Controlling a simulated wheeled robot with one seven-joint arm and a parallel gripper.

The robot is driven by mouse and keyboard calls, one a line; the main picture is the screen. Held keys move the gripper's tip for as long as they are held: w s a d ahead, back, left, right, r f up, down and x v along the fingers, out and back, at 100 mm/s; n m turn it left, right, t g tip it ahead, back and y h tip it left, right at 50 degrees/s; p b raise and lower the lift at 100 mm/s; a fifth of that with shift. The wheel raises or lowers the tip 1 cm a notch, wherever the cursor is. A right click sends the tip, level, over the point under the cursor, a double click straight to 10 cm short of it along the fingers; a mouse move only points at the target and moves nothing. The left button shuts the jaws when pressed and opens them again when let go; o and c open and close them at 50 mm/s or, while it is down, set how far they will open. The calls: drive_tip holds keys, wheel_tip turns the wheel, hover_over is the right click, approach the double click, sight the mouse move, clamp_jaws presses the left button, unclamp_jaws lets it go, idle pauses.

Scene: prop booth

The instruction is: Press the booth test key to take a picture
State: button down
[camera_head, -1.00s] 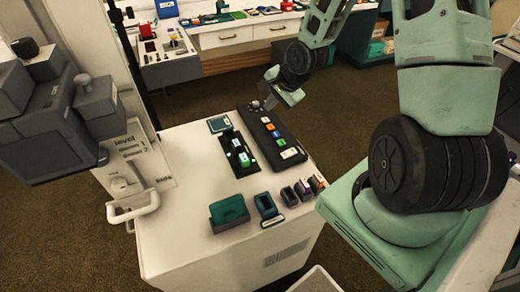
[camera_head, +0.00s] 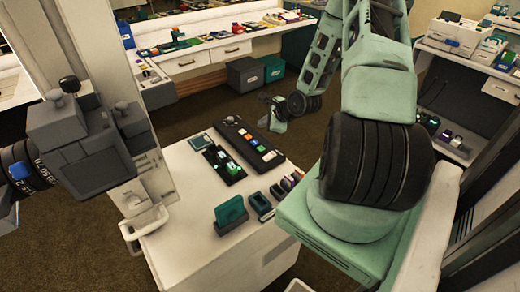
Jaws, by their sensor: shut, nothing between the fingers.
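A long black key panel (camera_head: 236,130) lies on top of the white cart (camera_head: 190,215). It has a round knob at its far end and a row of small keys in white, orange, green and blue, with a larger white one (camera_head: 270,155) at the near end. Labels are too small to read, so I cannot tell which is the test key. My gripper (camera_head: 277,122) is small in view, shut and empty, to the right of the panel's far end and apart from the keys. Its fingertips are hard to make out.
A smaller black tray (camera_head: 213,157) with green-lit blocks sits left of the panel. Teal holders (camera_head: 230,212) stand near the cart's front. A grey camera (camera_head: 85,150) is at the left. Worktables stand behind and at right; carpet lies between.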

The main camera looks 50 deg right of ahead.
drive_tip(key=shift+f, duration=0.1)
drive_tip(key=b, duration=0.8)
hover_over(264, 150)
wheel_tip(264, 150, down, 7)
drive_tip(key=shift+w+r, duration=0.1)
drive_tip(key=shift+r, duration=0.05)
drive_tip(key=shift+f, duration=0.95)
idle(0.7)
drive_tip(key=shift+f, duration=0.4)
drive_tip(key=shift+f+b, duration=0.3)
drive_tip(key=shift+f, duration=0.1)
idle(0.4)
drive_tip(key=shift+r, duration=0.1)
drive_tip(key=shift+r+p, duration=0.75)
drive_tip(key=shift+p, duration=0.25)
